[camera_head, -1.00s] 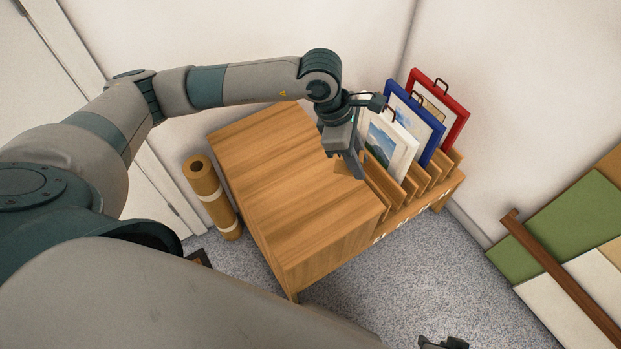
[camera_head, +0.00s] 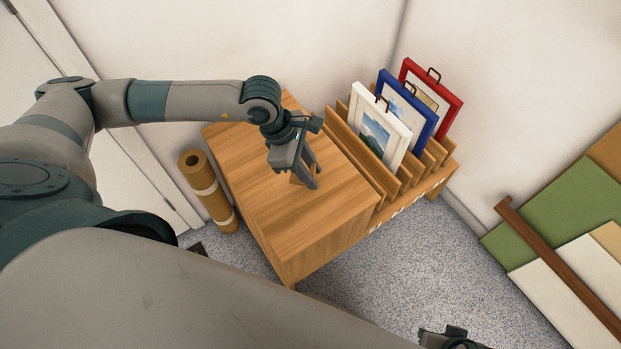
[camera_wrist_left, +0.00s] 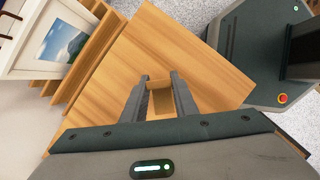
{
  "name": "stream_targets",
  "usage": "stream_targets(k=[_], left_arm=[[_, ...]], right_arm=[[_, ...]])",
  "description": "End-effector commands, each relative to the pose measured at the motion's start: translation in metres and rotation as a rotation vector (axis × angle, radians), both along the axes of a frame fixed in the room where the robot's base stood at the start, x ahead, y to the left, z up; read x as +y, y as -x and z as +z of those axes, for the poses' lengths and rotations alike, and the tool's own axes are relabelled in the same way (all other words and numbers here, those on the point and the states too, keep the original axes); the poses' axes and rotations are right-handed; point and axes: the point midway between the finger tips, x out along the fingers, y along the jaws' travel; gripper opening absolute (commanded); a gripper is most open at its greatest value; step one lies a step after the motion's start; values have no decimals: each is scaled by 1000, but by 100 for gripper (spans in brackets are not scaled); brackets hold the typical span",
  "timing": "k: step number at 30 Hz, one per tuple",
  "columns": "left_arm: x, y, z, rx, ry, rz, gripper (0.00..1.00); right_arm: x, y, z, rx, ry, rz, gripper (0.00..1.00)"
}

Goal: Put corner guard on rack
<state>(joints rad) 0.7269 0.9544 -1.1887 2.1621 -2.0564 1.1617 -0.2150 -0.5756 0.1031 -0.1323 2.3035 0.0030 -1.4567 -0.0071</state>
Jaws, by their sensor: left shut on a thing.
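My left gripper (camera_head: 309,181) is shut on the corner guard (camera_wrist_left: 160,103), a small tan piece between its two fingers in the left wrist view. In the head view the guard (camera_head: 296,179) shows only partly behind the fingers. The gripper is over the wooden cabinet top, left of and apart from the rack (camera_head: 393,186). The rack is wooden, with several slanted dividers. It holds a white-framed print (camera_head: 380,130), a blue-framed print (camera_head: 424,118) and a red-framed print (camera_head: 452,96) upright. My right gripper (camera_head: 446,337) shows only partly at the bottom edge.
The cabinet top (camera_head: 250,190) is otherwise bare. A tan roll with white bands (camera_head: 209,194) stands on the floor at its left. Green and cream panels with a brown rail (camera_head: 555,262) are at the right. Grey floor (camera_head: 400,285) is open in front.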

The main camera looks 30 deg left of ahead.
Motion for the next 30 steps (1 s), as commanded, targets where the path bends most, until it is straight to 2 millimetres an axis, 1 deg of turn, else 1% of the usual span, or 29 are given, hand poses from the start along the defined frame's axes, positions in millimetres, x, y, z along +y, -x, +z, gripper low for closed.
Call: stream_targets(k=[10,13,25,26,27,28,30], left_arm=[[0,0,-36,2,-2,1,5],[0,0,-39,2,-1,1,5],[0,0,-42,2,-1,1,5],[0,0,-41,2,-1,1,33],[0,0,-41,2,-1,1,43],[0,0,-41,2,-1,1,45],[0,0,-41,2,-1,1,45]], right_arm=[[0,0,3,0,0,1,31],[0,0,3,1,1,1,31],[1,-1,0,-7,-3,1,31],[2,-2,1,-8,-4,1,31],[2,-2,1,-8,-4,1,31],[2,-2,1,-8,-4,1,31],[2,-2,1,-8,-5,1,31]])
